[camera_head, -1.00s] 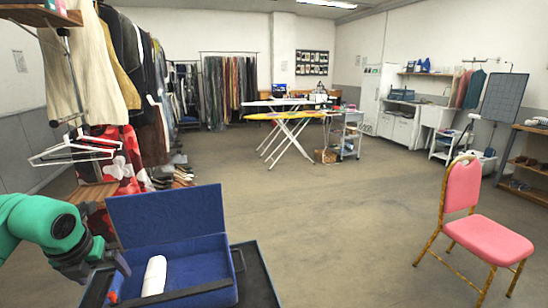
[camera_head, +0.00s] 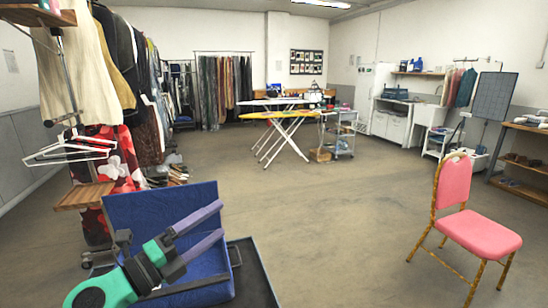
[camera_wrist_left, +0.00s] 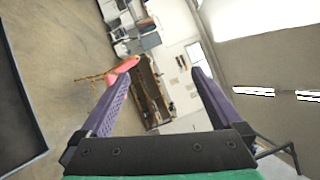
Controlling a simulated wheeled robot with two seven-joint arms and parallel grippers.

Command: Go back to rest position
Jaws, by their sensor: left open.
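My left gripper (camera_head: 220,220) is open and empty. Its two purple fingers point to the right, in front of the open blue box (camera_head: 216,262) in the head view. The wrist view shows the spread fingers (camera_wrist_left: 162,73) with nothing between them and the room tilted beyond. My left arm covers much of the box and its inside. My right gripper is not in view.
The box is on a dark tray-like surface (camera_head: 262,290). A pink chair (camera_head: 478,232) stands at the right. Clothes and white hangers (camera_head: 70,150) hang at the left. Ironing boards (camera_head: 285,115) stand farther back. The middle floor is clear.

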